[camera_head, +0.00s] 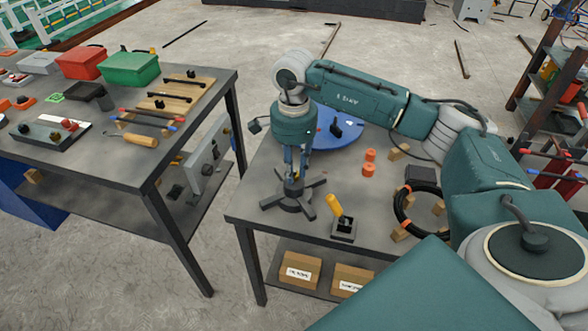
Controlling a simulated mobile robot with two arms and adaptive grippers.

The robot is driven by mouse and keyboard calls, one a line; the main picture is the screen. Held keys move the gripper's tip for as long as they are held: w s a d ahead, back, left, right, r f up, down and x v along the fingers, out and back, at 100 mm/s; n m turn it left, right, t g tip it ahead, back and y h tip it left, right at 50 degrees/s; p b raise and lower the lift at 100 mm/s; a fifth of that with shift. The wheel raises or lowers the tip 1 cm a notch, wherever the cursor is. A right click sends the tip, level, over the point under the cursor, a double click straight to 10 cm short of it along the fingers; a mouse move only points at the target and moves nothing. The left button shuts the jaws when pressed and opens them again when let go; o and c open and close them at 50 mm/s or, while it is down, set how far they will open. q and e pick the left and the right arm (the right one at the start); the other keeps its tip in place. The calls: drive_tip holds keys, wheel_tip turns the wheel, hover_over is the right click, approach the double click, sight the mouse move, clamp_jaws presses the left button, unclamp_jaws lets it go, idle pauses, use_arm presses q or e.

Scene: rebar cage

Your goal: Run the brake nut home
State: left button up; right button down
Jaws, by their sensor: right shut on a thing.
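My right gripper (294,177) points straight down over the near table. It is shut on a small yellowish piece, which looks like the brake nut, at the middle of a dark star-shaped stand (272,200). The fingers hide most of this piece, so its thread and its height on the stand cannot be made out. The stand has several flat arms spread out on the tabletop. My left gripper is out of view.
Right of the stand, a yellow-handled tool (334,205) stands in a dark block (344,231). A blue disc (340,140), orange pieces (369,162) and a black coil (402,213) lie behind and right. The left table (190,110) holds tools and boxes; a floor gap separates the tables.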

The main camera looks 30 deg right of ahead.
drive_tip(key=m, duration=0.2)
drive_tip(key=shift+m+b, duration=0.3)
drive_tip(key=shift+b, duration=0.1)
drive_tip(key=m, duration=0.3)
drive_tip(key=shift+b, duration=0.35)
drive_tip(key=m, duration=0.6)
drive_tip(key=shift+w+m+b, duration=0.1)
drive_tip(key=shift+m+b, duration=0.3)
drive_tip(key=m, duration=0.6)
drive_tip(key=shift+r, duration=0.1)
drive_tip(key=m, duration=0.7)
drive_tip(key=shift+m, duration=0.3)
drive_tip(key=m+p, duration=0.1)
drive_tip(key=m, duration=0.4)
drive_tip(key=m+p, duration=0.1)
drive_tip(key=m, duration=0.4)
drive_tip(key=m+p, duration=0.1)
drive_tip(key=m, duration=0.4)
drive_tip(key=shift+r, duration=0.1)
drive_tip(key=m+p, duration=0.1)
drive_tip(key=m, duration=0.3)
drive_tip(key=shift+m+p, duration=0.3)
drive_tip(key=shift+p, duration=0.05)
drive_tip(key=shift+m, duration=0.3)
